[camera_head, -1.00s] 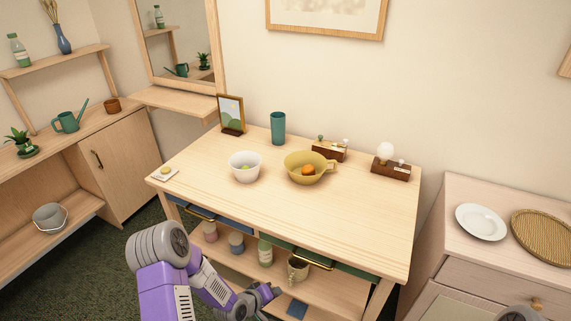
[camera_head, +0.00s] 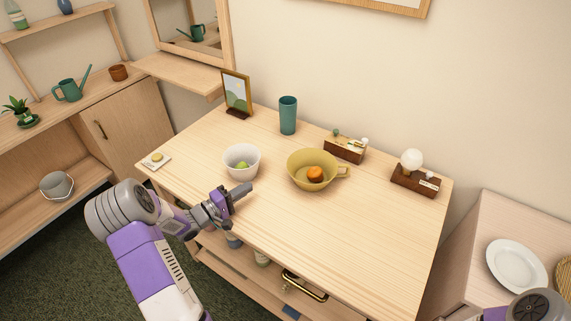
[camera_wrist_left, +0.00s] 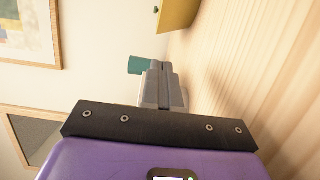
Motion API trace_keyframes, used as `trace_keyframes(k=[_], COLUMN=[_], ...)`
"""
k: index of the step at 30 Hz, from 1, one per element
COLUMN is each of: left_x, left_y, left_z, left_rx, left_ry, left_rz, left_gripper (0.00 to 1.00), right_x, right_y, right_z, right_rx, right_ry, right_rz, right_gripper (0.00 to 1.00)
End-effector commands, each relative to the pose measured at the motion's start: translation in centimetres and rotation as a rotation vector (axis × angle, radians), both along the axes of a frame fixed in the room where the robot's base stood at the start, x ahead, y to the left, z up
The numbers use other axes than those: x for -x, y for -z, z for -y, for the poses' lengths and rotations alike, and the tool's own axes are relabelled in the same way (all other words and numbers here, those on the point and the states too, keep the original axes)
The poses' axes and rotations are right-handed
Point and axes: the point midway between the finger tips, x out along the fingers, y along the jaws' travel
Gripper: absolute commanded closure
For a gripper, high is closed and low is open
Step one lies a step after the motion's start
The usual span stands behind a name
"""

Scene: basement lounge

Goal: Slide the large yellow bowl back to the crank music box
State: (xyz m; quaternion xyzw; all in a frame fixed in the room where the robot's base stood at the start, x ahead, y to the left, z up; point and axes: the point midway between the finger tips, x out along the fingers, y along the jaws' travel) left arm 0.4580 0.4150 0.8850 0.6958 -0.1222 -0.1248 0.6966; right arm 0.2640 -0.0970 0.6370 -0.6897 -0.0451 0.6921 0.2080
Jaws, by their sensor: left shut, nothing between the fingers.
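The large yellow bowl (camera_head: 298,178) stands upright on the table with an orange fruit (camera_head: 315,174) in it and a handle on its right side. A small wooden box with a green knob (camera_head: 345,150), apparently the crank music box, stands behind it to the right, with a small gap between. My left gripper (camera_head: 246,190) is shut and empty over the table's front part, left of the yellow bowl and apart from it. In the left wrist view its closed fingers (camera_wrist_left: 160,85) point toward a teal cup, with part of the yellow bowl (camera_wrist_left: 178,14) above. My right gripper is out of view.
A teal cup (camera_head: 288,116) and a picture frame (camera_head: 237,93) stand at the back. A wooden block with a globe lamp (camera_head: 415,183) is at the right. The table's front right (camera_head: 370,235) is clear.

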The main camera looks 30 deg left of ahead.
Motion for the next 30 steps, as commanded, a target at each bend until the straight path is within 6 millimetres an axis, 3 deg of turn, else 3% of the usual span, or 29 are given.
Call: trace_keyframes(k=[5, 18, 24, 30], left_x=[-1.6, -9.8, -10.7, -11.0], left_y=[0.1, 0.3, 0.2, 0.1], left_z=[0.7, 4.1, 6.4, 7.1], left_rx=[-0.001, 0.001, 0.001, 0.000], left_ry=[0.003, 0.004, 0.001, 0.000], left_rz=[0.001, 0.002, 0.001, 0.000], left_gripper=[1.00, 1.00, 1.00, 1.00], right_x=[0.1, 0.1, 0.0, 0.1], right_y=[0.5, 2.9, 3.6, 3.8], right_z=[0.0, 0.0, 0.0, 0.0], right_rx=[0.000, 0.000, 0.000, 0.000], right_ry=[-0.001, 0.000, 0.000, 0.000], right_rz=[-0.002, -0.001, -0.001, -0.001], right_gripper=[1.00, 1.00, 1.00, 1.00])
